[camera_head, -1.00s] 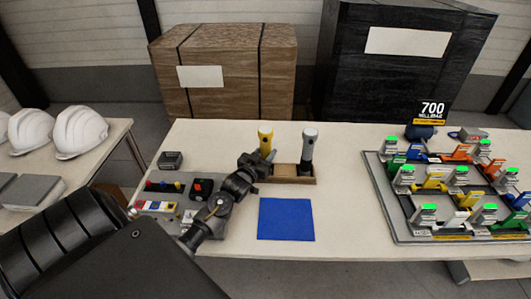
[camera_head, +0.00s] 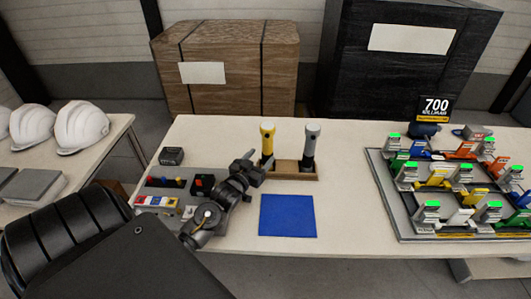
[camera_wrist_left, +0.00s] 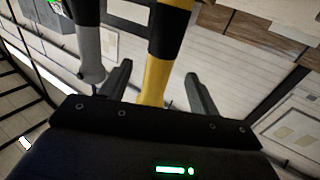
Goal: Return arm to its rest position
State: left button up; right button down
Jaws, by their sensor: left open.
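My left gripper (camera_head: 249,166) is over the table, just left of a wooden holder (camera_head: 294,172). A yellow flashlight-like tool (camera_head: 267,138) and a grey one (camera_head: 309,146) stand upright in this holder. In the left wrist view my left gripper (camera_wrist_left: 152,88) has its two fingers spread apart. The yellow tool (camera_wrist_left: 157,75) shows between the fingers and the grey tool (camera_wrist_left: 88,50) to the left; I cannot tell whether any finger touches the yellow tool. My right gripper is not in view.
A blue mat (camera_head: 287,217) lies in front of the holder. A grey tray with colored parts (camera_head: 400,215) fills the right side. A panel with switches (camera_head: 165,203) lies left of my wrist. White helmets (camera_head: 80,128) stand on a side table. Large boxes (camera_head: 225,70) stand behind.

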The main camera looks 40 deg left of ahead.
pick_arm(q)
jog(key=s, duration=0.3)
jog(key=s+d, duration=0.1)
jog(key=s, duration=0.1)
jog(key=shift+s+b, duration=0.1)
jog(key=shift+b, duration=0.25)
